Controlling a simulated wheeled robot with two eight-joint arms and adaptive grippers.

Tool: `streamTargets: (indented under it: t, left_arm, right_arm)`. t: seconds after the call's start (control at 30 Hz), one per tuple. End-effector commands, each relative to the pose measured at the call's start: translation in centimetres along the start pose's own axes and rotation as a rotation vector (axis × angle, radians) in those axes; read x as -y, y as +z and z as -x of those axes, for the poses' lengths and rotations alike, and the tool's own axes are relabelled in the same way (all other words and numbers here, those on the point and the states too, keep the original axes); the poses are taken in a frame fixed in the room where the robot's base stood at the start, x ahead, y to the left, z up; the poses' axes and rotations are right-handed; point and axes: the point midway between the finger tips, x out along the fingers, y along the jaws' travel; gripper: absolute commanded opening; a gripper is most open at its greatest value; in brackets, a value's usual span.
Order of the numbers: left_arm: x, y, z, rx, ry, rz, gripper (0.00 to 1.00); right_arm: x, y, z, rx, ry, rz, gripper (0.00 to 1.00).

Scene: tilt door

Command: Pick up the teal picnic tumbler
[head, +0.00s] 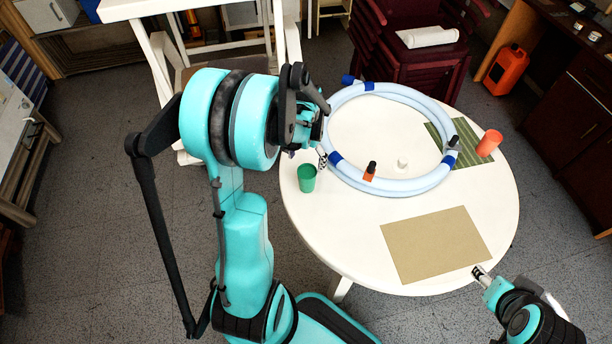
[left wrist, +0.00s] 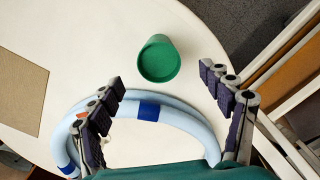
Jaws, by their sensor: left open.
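The teal tumbler (head: 307,179) stands upright on the left part of the round white table (head: 345,240). In the left wrist view the green-teal tumbler (left wrist: 159,60) shows beyond the fingertips, centred between them. My left gripper (head: 322,158) is above the table near the tumbler, a little to its upper right in the head view. In the left wrist view my left gripper (left wrist: 162,80) is open and empty, its two fingers wide apart. My right gripper (head: 480,272) is at the table's front right edge; it is too small to tell whether it is open.
A pale blue ring (head: 400,187) with dark blue bands lies on the table. An orange bottle (head: 370,171), a coral tumbler (head: 489,142), a green striped mat (head: 474,154) and a tan mat (head: 437,245) are also there. The table is clear around the teal tumbler's near side.

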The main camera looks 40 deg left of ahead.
Motion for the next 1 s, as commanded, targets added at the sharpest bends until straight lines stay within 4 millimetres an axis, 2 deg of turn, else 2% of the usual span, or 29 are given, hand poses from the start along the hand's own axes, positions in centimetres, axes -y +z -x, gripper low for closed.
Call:
streamTargets:
  t: [0.2, 0.37, 0.6, 0.87, 1.0]
  left_arm:
    - [0.2, -0.1, -2.7, 0.006, 0.002, 0.001, 0.79]
    - [0.2, -0.1, -4.1, 0.005, 0.002, 0.001, 0.79]
    - [0.1, -0.3, -7.7, 0.005, 0.001, 0.001, 0.79]
    - [0.1, -0.3, -7.9, 0.005, 0.001, 0.001, 0.79]
    - [0.1, -0.3, -7.9, 0.005, 0.001, 0.001, 0.42]
  right_arm:
    - [0.0, 0.7, -0.9, 0.0, 0.0, 0.0, 0.52]
    - [0.0, 1.1, -1.5, 0.0, 0.0, 0.0, 0.52]
    - [0.0, 2.2, -3.0, 0.0, 0.0, 0.0, 0.52]
    - [0.0, 2.1, -2.9, 0.0, 0.0, 0.0, 0.52]
    - [0.0, 2.1, -2.9, 0.0, 0.0, 0.0, 0.52]
